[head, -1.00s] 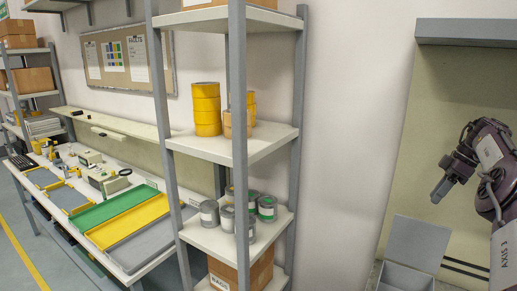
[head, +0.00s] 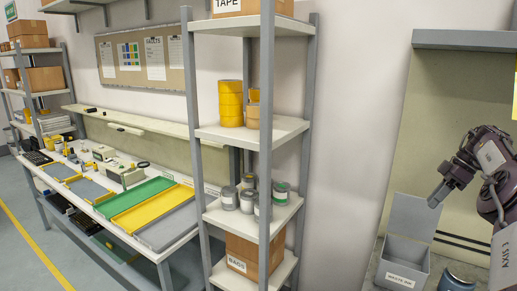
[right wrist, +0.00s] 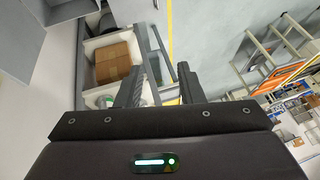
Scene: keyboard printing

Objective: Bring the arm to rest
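My right arm comes in at the right of the head view, bent, with its dark gripper (head: 434,204) pointing down and left, in the air above a grey bin. In the right wrist view the two dark fingers of this gripper (right wrist: 160,68) stand apart with nothing between them, so it is open and empty. My left arm and left gripper are in neither view.
The grey bin (head: 405,262) stands on a surface below the right gripper. A shelving rack (head: 260,130) with yellow rolls (head: 231,103), cans and a cardboard box (head: 252,257) stands mid-view. A workbench with coloured trays (head: 150,208) is at left.

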